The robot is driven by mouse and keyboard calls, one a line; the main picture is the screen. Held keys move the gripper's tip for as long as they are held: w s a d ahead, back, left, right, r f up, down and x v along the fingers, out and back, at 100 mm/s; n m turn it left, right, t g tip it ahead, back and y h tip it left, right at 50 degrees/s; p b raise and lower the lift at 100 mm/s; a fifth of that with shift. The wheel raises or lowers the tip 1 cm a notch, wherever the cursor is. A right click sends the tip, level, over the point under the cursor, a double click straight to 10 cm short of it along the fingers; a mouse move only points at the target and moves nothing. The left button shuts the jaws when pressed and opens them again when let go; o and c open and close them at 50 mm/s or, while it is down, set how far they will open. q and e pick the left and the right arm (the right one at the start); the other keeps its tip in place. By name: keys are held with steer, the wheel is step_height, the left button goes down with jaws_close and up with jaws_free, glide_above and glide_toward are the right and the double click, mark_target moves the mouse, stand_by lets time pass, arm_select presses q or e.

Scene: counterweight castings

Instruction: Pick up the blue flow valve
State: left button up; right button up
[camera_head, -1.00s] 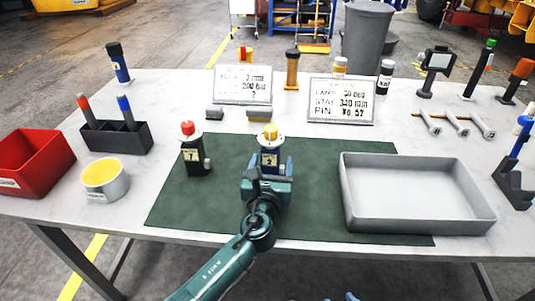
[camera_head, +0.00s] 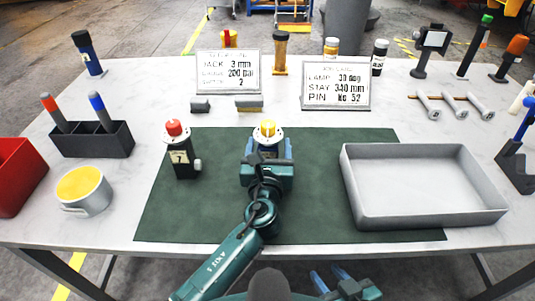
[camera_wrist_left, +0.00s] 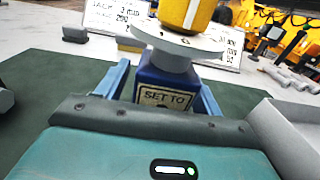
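The blue flow valve has a yellow knob (camera_head: 268,128) on a pale round flange and stands upright on the green mat (camera_head: 335,190). My right gripper (camera_head: 332,278) is open and empty, low at the table's front edge.
A black valve with a red knob (camera_head: 181,155) stands left on the mat. A grey tray (camera_head: 352,205) is at the right. Two sign boards (camera_head: 229,72) (camera_head: 336,88) stand behind. A yellow-filled cup (camera_head: 85,205), a black pen holder (camera_head: 95,145) and a red bin (camera_head: 22,185) are left.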

mark_target(269, 127)
arm_select(q)
steer(key=c, duration=1.4)
steer(key=shift+r, duration=0.4)
step_height(269, 127, up, 10)
steer(key=p, duration=0.3)
steer(key=shift+f, duration=0.25)
arm_select(e)
steer(key=shift+s+d+r+h, duration=0.1)
steer(key=shift+d+r+h, duration=0.2)
steer(key=shift+d, duration=0.3)
arm_select(q)
steer(key=shift+f, duration=0.1)
arm_select(e)
steer(key=shift+f, duration=0.1)
